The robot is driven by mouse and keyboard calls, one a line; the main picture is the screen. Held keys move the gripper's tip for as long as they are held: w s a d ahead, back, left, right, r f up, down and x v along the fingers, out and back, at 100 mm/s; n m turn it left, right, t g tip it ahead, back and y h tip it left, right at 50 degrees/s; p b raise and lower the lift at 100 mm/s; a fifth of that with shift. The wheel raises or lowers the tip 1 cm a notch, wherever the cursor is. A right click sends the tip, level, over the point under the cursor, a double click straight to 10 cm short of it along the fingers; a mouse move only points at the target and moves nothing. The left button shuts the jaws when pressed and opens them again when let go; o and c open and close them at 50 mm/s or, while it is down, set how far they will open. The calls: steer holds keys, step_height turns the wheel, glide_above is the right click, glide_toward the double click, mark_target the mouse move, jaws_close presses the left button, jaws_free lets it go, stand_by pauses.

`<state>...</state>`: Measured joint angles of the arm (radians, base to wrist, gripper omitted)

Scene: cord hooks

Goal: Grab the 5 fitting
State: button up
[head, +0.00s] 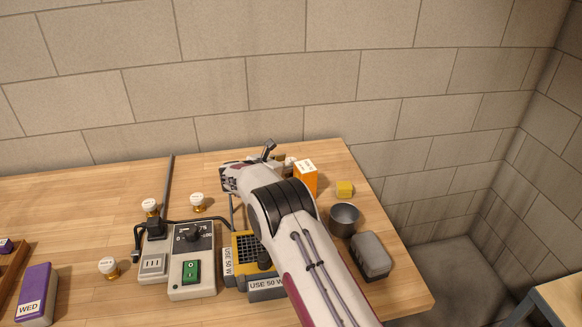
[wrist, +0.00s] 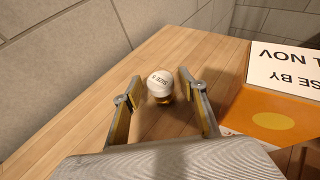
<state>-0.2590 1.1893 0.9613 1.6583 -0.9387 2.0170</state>
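The fitting with a white cap marked "SIZE 5" and a brass-coloured lower part (wrist: 160,84) stands on the wooden table in the wrist view. My gripper (wrist: 160,77) is open, with one finger to the left of the fitting and one to the right. A gap shows on both sides of the cap, so neither finger appears to touch it. In the head view my own arm hides most of the gripper and the fitting.
An orange box (wrist: 272,105) stands close to the right finger; it also shows in the head view (head: 305,179). A yellow block (head: 344,189), a dark cup (head: 344,219) and a grey case (head: 370,256) sit near the table's right edge. Bare table lies left of the gripper.

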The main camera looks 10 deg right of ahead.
mark_target(289, 163)
steer(key=c, duration=0.8)
steer(key=shift+r, duration=0.15)
step_height(289, 163, up, 10)
stand_by(0.6)
